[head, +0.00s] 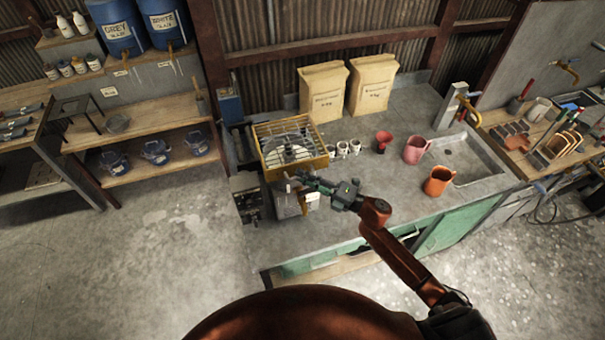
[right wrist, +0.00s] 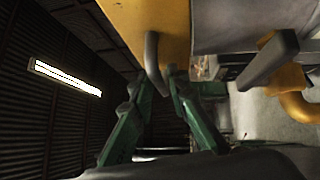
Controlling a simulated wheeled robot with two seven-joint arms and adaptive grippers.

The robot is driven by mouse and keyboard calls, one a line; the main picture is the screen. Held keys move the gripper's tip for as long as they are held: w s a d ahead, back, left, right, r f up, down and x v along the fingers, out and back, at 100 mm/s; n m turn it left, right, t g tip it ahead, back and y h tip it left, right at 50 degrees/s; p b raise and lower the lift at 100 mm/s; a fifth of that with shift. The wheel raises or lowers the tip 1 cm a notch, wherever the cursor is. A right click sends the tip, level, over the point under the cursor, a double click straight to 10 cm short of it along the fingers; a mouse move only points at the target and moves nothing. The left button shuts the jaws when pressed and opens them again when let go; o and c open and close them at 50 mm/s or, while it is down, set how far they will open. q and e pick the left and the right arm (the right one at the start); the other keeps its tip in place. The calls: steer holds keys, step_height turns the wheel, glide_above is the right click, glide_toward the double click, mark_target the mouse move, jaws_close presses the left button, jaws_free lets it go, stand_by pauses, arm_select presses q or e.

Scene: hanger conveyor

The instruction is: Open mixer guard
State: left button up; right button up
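The mixer guard (head: 290,144) is a yellow frame with a wire grid. It lies over the mixer bowl on the left end of the counter and looks lowered. In the right wrist view, the guard's yellow edge (right wrist: 165,18) carries a curved grey handle (right wrist: 152,58). My right gripper (head: 298,181) is at the guard's front side. Its green fingers (right wrist: 160,80) lie on both sides of the handle and close in on it. The exact contact is dark. The mixer body (head: 286,203) stands below, partly hidden by the gripper. My left gripper is not in view.
A grey control box (head: 247,198) stands left of the mixer. Small white cups (head: 349,148), a red cup (head: 383,141), a pink jug (head: 416,149) and an orange jug (head: 438,181) stand to the right. Two paper sacks (head: 322,90) stand behind. The counter's front middle is clear.

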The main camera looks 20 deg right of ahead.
steer(key=shift+w+a, duration=0.2)
steer(key=shift+a, duration=0.05)
steer(key=shift+c, duration=0.6)
jaws_close()
